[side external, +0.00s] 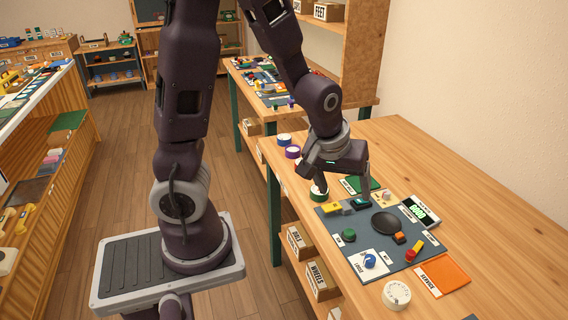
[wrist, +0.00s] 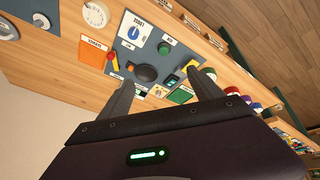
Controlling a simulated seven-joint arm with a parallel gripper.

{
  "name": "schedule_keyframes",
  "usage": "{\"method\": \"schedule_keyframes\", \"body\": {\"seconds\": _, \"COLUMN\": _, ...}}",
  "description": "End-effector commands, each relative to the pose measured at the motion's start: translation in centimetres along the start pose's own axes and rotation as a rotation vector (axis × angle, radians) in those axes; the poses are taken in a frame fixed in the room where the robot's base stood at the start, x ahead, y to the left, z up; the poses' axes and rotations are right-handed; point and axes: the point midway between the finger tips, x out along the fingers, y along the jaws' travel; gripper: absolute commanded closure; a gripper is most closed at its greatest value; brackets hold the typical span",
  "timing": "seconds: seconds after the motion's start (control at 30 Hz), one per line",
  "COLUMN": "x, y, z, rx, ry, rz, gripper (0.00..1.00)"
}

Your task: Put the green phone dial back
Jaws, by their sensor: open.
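A green-and-white round piece, which looks like the green phone dial (side external: 319,195), stands at the left edge of the table, partly hidden by my gripper. It also shows in the wrist view (wrist: 231,91), just outside the right finger. My gripper (side external: 343,184) is open and empty above the far end of the dark grey board (side external: 332,222). In the wrist view its fingers (wrist: 160,82) are spread apart with nothing between them. A green round knob (side external: 348,235) sits on the board, and shows also in the wrist view (wrist: 164,48).
The board carries a black round part (side external: 385,223), a blue dial on a white plate (side external: 370,260), and red and yellow parts. A white dial (side external: 396,294) lies nearer. Purple (side external: 292,152) and blue (side external: 284,140) round pieces stand farther back. The table's right side is clear.

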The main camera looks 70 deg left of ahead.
Motion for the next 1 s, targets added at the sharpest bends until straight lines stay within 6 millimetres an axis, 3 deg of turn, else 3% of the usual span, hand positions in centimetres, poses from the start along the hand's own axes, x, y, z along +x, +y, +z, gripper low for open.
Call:
{"method": "schedule_keyframes", "body": {"seconds": 0.03, "x": -3.8, "y": 1.0, "z": 0.7, "rx": 0.08, "ry": -0.016, "rz": 0.079, "gripper": 0.25}}
{"method": "schedule_keyframes", "body": {"seconds": 0.1, "x": -8.8, "y": 1.1, "z": 2.6, "rx": 0.243, "ry": -0.03, "rz": 0.154, "gripper": 0.25}}
{"method": "schedule_keyframes", "body": {"seconds": 0.2, "x": -14.3, "y": -0.3, "z": 5.5, "rx": 0.47, "ry": -0.003, "rz": 0.203, "gripper": 0.25}}
{"method": "schedule_keyframes", "body": {"seconds": 0.3, "x": -17.4, "y": -2.2, "z": 8.0, "rx": 0.64, "ry": 0.039, "rz": 0.196, "gripper": 0.25}}
{"method": "schedule_keyframes", "body": {"seconds": 0.5, "x": -19.1, "y": -4.0, "z": 9.9, "rx": 0.762, "ry": 0.069, "rz": 0.166, "gripper": 0.25}}
{"method": "schedule_keyframes", "body": {"seconds": 1.0, "x": -19.1, "y": -4.0, "z": 9.9, "rx": 0.76, "ry": 0.066, "rz": 0.167, "gripper": 0.25}}
